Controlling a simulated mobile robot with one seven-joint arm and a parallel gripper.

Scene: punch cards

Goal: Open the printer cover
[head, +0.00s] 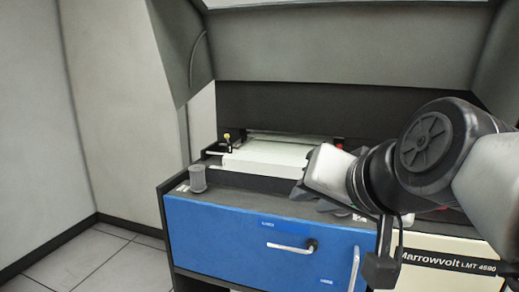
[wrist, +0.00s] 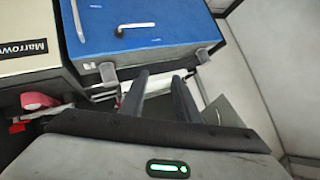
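My gripper (head: 312,195) is low in front of the cover, over the printer's top near the front edge, seen from the side. In the wrist view, the two dark fingers of my gripper (wrist: 160,77) are apart with nothing between them. The blue panel (wrist: 160,30) also shows there, beyond the fingertips. My arm hides the printer's right side.
A grey knob (head: 198,178) stands at the printer's left front corner. A silver handle (head: 290,246) and a second upright handle (head: 354,268) are on the blue panel. A pale wall (head: 120,110) and free tiled floor (head: 95,262) lie to the left.

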